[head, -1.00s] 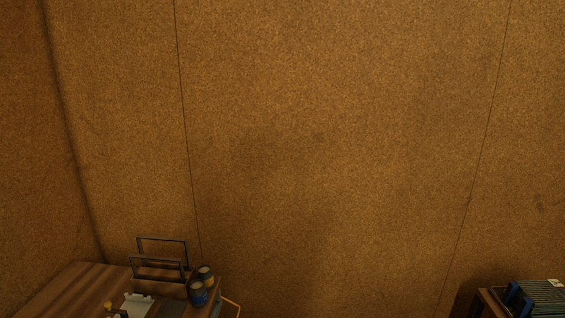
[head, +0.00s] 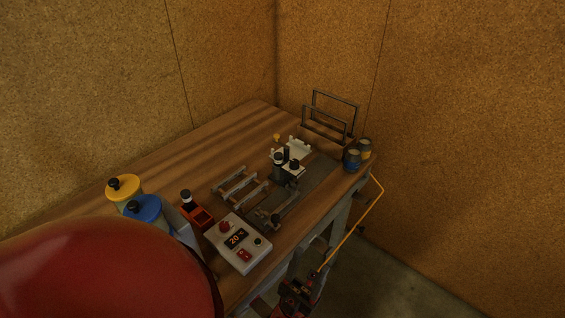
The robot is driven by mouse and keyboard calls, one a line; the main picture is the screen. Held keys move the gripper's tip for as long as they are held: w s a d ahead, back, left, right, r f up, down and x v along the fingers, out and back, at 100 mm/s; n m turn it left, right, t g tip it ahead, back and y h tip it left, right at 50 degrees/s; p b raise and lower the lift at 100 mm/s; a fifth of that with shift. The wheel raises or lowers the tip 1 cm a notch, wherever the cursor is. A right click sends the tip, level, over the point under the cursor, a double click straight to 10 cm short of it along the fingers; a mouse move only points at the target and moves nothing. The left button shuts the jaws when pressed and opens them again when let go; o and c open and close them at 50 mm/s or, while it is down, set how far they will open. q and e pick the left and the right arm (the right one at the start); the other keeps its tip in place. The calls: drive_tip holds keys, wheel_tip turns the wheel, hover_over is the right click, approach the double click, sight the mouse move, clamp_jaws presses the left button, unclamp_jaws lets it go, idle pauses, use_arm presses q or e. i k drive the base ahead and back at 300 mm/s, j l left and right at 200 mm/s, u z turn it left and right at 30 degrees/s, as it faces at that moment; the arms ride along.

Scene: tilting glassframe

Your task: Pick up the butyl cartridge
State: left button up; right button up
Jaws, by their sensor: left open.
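I cannot tell for sure which thing is the butyl cartridge. Two candidates stand on the wooden workbench (head: 150,165) at the left in the head view: a yellow cylinder (head: 125,189) and a blue cylinder (head: 148,212), each with a black top. Two dark cans with blue and yellow bands (head: 353,161) stand near the bench's right corner. My right gripper is not in view.
A white control box (head: 238,243) with a red display sits near the front edge. Behind it are slotted rails (head: 241,186), a white fixture with black cylinders (head: 292,170) and upright dark frames (head: 330,112). An orange hose (head: 352,232) hangs off the right side. Floor at right is clear.

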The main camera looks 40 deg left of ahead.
sight(278, 157)
drive_tip(key=i+l+u, duration=0.35)
drive_tip(key=i+l, duration=1.35)
drive_tip(key=i, duration=0.05)
